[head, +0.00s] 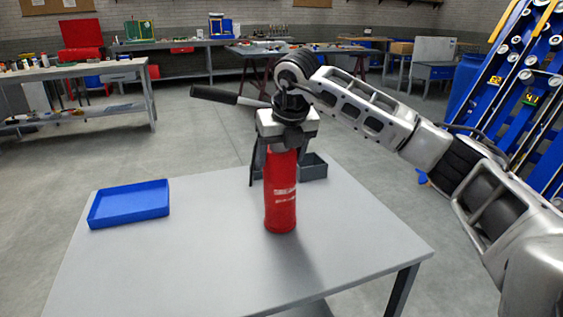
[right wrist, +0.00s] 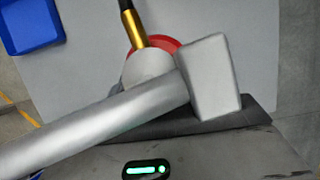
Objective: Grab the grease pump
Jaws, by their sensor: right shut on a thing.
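The grease pump (head: 281,195) is a red upright cylinder with a white label and a lever with a black grip (head: 213,95) reaching left from its top. It is over the grey table; whether its base touches the top is hard to tell. My right gripper (head: 284,140) comes from above and is shut on the pump's upper part, hiding most of its head. In the right wrist view a silver bar with a grey end block (right wrist: 210,75), a brass-coloured fitting (right wrist: 134,28) and a red rim (right wrist: 166,42) show close up. My left gripper is out of view.
A blue tray (head: 130,204) lies on the left of the table (head: 200,270). A small dark grey bin (head: 314,168) sits behind the pump. The table's front is clear. Workbenches (head: 75,75) line the back, and a blue rack (head: 510,80) stands at right.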

